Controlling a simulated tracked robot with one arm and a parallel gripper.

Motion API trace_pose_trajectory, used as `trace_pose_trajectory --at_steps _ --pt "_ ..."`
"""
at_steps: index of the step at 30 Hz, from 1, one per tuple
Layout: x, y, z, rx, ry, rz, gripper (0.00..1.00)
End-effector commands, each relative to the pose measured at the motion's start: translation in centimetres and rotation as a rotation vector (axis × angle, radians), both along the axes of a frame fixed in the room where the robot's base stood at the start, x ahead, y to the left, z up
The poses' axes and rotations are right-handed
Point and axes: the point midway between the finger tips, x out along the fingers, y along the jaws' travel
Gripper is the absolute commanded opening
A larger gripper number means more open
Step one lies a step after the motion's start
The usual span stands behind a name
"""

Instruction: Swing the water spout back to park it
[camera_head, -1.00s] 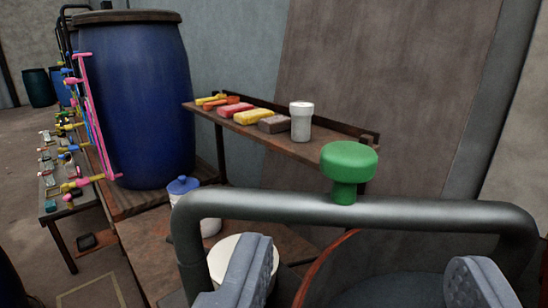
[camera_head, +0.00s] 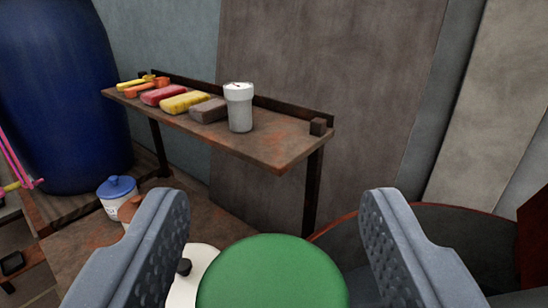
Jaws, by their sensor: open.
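The water spout's green knob (camera_head: 272,275) is large at the bottom centre of the view, between the fingers of my gripper (camera_head: 275,215). The gripper is open, with one grey finger to the left of the knob and one to the right. I see no clear contact between knob and fingers. The grey spout pipe, seen earlier under the knob, is hidden now. Part of a vat with a reddish rim (camera_head: 420,207) shows behind the right finger.
A blue barrel (camera_head: 60,100) stands left. A blue-lidded jar (camera_head: 118,187) and a white lid (camera_head: 185,285) sit lower.

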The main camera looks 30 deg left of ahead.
Motion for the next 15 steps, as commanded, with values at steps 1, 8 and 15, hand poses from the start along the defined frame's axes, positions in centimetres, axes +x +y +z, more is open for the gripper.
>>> trace_pose_trajectory --at_steps 1,8,15 --pt "0.39 0.31 0.17 0.001 -0.002 0.002 0.54" --pt "1.22 0.78 0.12 0.002 -0.003 0.001 0.54" --pt "1.25 0.85 0.10 0.002 -0.003 0.002 0.54"
